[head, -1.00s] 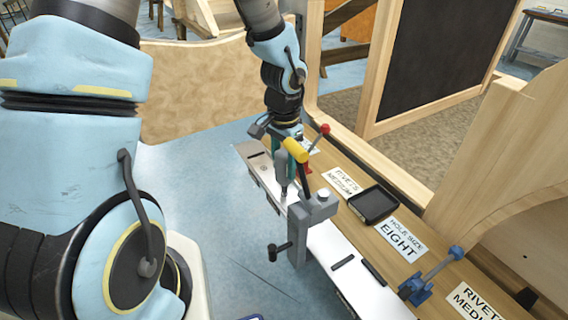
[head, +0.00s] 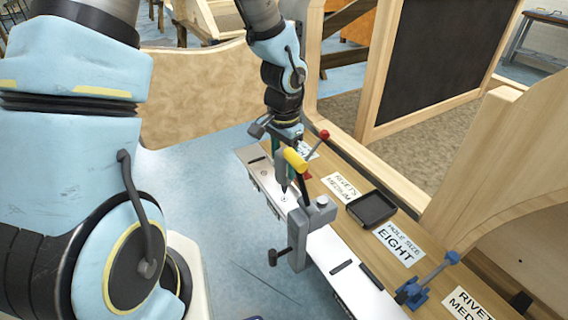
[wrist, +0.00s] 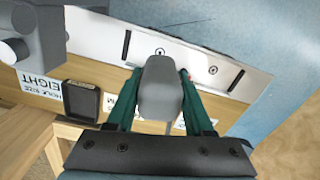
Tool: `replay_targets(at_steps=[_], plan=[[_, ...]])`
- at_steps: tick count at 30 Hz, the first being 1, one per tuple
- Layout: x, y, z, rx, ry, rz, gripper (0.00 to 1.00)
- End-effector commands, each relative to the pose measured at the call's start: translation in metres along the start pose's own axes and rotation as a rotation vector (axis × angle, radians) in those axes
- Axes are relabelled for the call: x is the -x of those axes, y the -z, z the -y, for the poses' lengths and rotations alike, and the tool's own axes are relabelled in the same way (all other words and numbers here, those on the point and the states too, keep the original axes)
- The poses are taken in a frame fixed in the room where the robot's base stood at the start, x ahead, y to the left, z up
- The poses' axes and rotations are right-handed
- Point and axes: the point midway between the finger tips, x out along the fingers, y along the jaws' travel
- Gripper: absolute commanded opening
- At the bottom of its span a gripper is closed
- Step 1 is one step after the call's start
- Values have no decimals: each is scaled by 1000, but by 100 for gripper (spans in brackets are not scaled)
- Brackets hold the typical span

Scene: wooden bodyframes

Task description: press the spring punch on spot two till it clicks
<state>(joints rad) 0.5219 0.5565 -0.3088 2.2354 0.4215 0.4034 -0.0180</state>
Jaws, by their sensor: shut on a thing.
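The grey spring punch (head: 281,167) stands upright in my gripper (head: 288,148), its dark tip just above the silver metal strip (head: 328,247). A small round mark (head: 283,199) shows on the strip right by the tip; I cannot read its number. In the wrist view my green fingers (wrist: 160,97) are shut on the grey punch body (wrist: 160,84), which hides its tip. Two round marks show on the strip there, one (wrist: 160,51) beyond the punch and another (wrist: 212,70) to the right.
A grey clamp (head: 309,225) grips the strip close to the punch. A yellow handle (head: 296,159) and a red-knobbed lever (head: 323,135) stand beside my gripper. A black tray (head: 371,208), paper labels (head: 398,243) and a blue toggle clamp (head: 412,293) lie along the wooden beam.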

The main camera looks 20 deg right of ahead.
Motion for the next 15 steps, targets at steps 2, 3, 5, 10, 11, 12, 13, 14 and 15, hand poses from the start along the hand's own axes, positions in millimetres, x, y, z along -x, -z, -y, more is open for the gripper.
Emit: replay_targets(at_steps=[2,3,5,10,11,12,13,14,15], plan=[[4,0,0,0,0,-1,0],[5,0,0,0,0,-1,0],[7,0,0,0,0,-1,0],[12,0,0,0,0,-1,0],[13,0,0,0,0,-1,0],[14,0,0,0,0,-1,0],[14,0,0,1,0,-1,0],[15,0,0,0,0,-1,0],[15,0,0,0,0,-1,0]])
